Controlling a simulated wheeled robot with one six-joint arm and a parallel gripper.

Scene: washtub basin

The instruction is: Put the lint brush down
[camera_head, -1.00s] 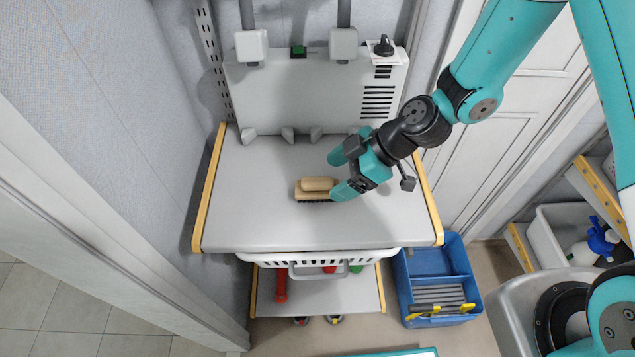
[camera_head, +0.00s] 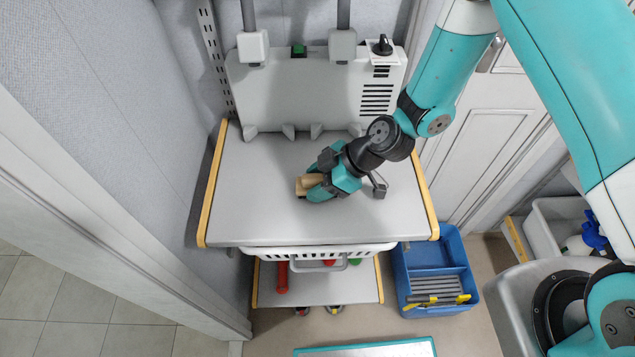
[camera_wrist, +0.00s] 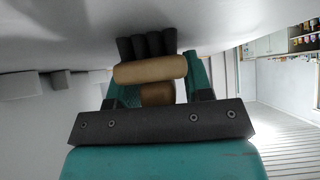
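The lint brush (camera_head: 306,184), with a pale wooden body, lies on the grey top near the middle. My gripper (camera_head: 316,181) is low over the top, with its teal fingers on either side of the brush. In the wrist view, the wooden brush (camera_wrist: 150,69) is between the fingers (camera_wrist: 157,85), with dark bristles on the side facing the grey surface. The fingers are very near the wood, but I cannot tell whether they press on it. The right part of the brush is hidden by my gripper in the head view.
The grey top (camera_head: 255,215) has wooden side edges and free room around the brush. A grey panel (camera_head: 300,95) stands at its back. Below are a white basket (camera_head: 320,251) and a lower shelf. A blue caddy (camera_head: 432,258) stands to the right.

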